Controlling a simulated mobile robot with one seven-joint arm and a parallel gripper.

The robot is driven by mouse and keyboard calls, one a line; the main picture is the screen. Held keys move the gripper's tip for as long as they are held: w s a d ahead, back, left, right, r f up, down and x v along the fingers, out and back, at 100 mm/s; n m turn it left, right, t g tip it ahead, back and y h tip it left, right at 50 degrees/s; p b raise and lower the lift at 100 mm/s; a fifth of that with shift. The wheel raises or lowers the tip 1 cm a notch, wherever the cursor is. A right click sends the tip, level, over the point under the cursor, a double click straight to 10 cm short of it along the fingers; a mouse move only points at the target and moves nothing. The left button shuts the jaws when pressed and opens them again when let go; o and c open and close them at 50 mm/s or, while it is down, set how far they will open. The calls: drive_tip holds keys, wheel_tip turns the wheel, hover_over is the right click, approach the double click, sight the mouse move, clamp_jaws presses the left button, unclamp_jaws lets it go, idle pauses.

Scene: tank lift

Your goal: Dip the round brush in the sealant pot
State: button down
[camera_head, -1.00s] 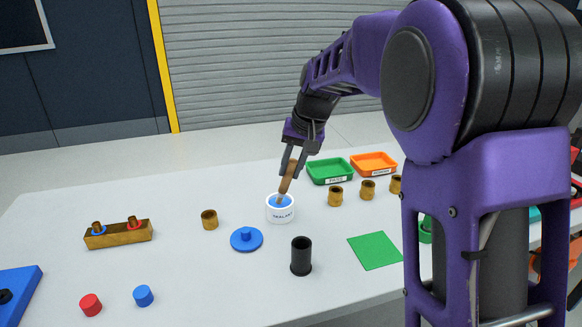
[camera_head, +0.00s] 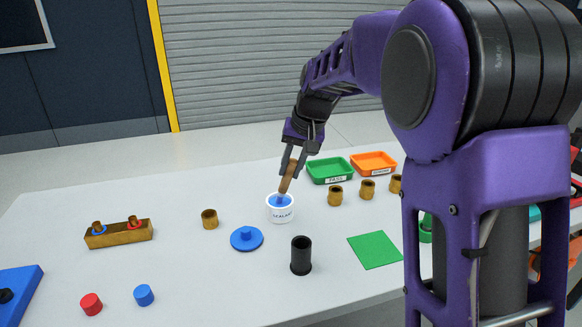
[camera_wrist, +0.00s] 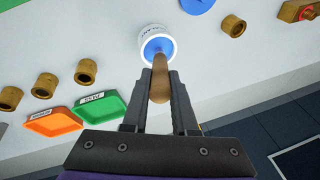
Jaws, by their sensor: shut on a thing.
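The white sealant pot (camera_head: 281,214), lettered SEALANT, stands on the table with blue sealant inside its rim. It also shows in the wrist view (camera_wrist: 145,36). My gripper (camera_head: 289,172) is shut on the brown handle of the round brush (camera_head: 287,182) and holds it tilted above the pot. The brush's lower end is at the pot's mouth and looks blue. In the wrist view the handle (camera_wrist: 160,92) runs between my fingers to the blue inside the pot. How deep the tip sits cannot be told.
A blue lid with a knob (camera_head: 246,239) and a black cylinder (camera_head: 301,256) stand close in front of the pot. A brass bushing (camera_head: 209,219) is to its left. Green (camera_head: 330,172) and orange (camera_head: 373,163) trays and several bushings are at the right.

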wheel_tip(320, 180, up, 7)
drive_tip(key=p, duration=0.6)
idle(0.3)
drive_tip(key=shift+s, duration=0.15)
idle(0.4)
